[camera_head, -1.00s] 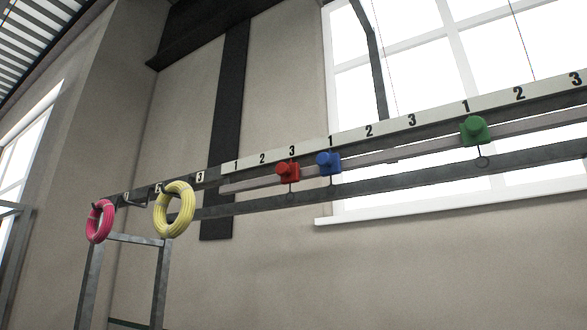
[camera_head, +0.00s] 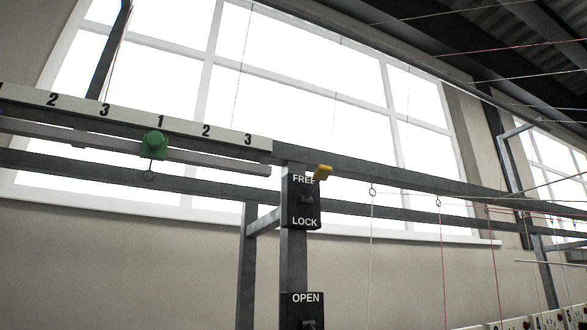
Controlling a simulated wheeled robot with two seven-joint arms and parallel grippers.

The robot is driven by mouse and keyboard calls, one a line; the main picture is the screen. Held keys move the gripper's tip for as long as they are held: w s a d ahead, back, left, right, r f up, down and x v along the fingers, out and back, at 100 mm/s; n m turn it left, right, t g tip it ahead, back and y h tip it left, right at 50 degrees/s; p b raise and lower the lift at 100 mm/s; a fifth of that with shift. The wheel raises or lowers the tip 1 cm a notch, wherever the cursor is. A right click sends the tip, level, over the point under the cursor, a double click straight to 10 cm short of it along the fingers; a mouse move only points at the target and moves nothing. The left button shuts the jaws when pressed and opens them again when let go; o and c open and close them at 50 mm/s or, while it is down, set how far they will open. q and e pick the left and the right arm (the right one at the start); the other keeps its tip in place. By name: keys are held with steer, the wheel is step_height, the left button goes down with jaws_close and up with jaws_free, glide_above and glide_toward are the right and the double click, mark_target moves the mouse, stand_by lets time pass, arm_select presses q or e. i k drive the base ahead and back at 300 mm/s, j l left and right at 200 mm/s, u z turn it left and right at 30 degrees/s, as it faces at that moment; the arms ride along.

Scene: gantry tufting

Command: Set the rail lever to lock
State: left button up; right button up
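The plate is fixed to a grey upright post. The handle is at the upper end, beside the word FREE, and sticks out to the right. Neither of my grippers shows in the head view.
A green slider (camera_head: 153,145) sits on the rail left of the post, under a numbered white strip (camera_head: 130,117). A second black plate (camera_head: 302,311) marked OPEN is lower on the post, cut off by the frame. Threads hang through rings (camera_head: 372,191) at the right.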

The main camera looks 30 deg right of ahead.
mark_target(322, 172)
steer(key=j+z, duration=0.1)
steer(key=z, duration=1.15)
